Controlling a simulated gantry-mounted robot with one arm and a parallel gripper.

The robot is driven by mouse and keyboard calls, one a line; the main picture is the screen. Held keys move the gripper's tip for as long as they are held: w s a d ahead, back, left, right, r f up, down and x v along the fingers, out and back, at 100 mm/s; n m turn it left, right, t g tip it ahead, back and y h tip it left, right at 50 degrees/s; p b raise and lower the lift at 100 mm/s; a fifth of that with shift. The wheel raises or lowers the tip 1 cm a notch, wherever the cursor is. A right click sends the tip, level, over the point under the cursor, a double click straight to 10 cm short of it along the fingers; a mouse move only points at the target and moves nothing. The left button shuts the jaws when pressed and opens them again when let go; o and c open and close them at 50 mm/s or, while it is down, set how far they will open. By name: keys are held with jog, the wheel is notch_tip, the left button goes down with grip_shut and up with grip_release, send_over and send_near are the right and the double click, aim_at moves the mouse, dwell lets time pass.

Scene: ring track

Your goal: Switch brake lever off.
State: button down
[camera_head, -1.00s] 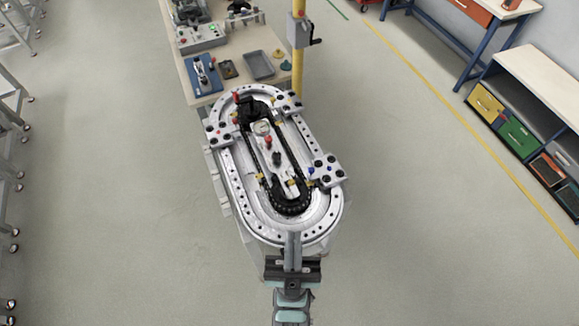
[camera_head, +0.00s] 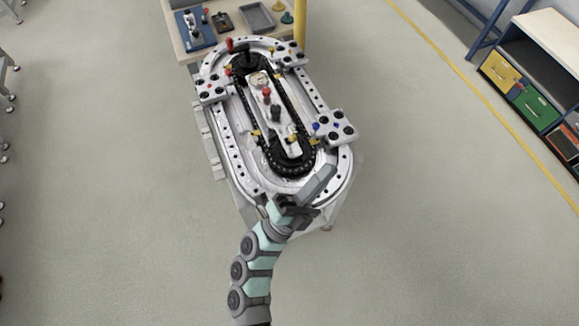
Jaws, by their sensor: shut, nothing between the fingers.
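The oval ring track (camera_head: 346,176) stands on a machine base in the middle of the head view. A red-handled lever (camera_head: 230,45) rises at its far end. A smaller red-topped lever (camera_head: 267,92) stands in the middle, inside the black chain loop. I cannot tell which one is the brake lever, or how either is set. My gripper (camera_head: 328,172) is shut and empty at the near right end of the track, its fingers pointing up and right. It is apart from both levers. I cannot tell whether it touches the track's rim.
Carriages with black knobs sit on the track at the right (camera_head: 335,127), left (camera_head: 211,89) and far end (camera_head: 289,55). Behind is a workbench (camera_head: 235,34) with a blue fixture (camera_head: 194,28) and a grey tray (camera_head: 258,17). A yellow post (camera_head: 300,20) stands beside it.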

jog(key=w+a+f+m+y+b, duration=0.1)
jog(key=w+a+f+y+b, duration=0.15)
jog(key=f, duration=0.45)
jog(key=w+a+f+m+y+b, duration=0.1)
jog(key=w+f+y+b, duration=0.1)
jog(key=w+f+b, duration=0.3)
jog(key=y+b, duration=0.5)
jog(key=y, duration=0.1)
send_near(291, 138)
jog(key=shift+m+h, duration=0.25)
jog(key=shift+m, duration=0.05)
jog(key=s, duration=0.1)
jog(key=s+f, duration=0.2)
jog(key=shift+s+a+f, duration=0.1)
jog(key=shift+s+a, duration=0.2)
jog(key=shift+a, duration=0.05)
jog(key=x, duration=1)
jog(key=shift+p, duration=0.35)
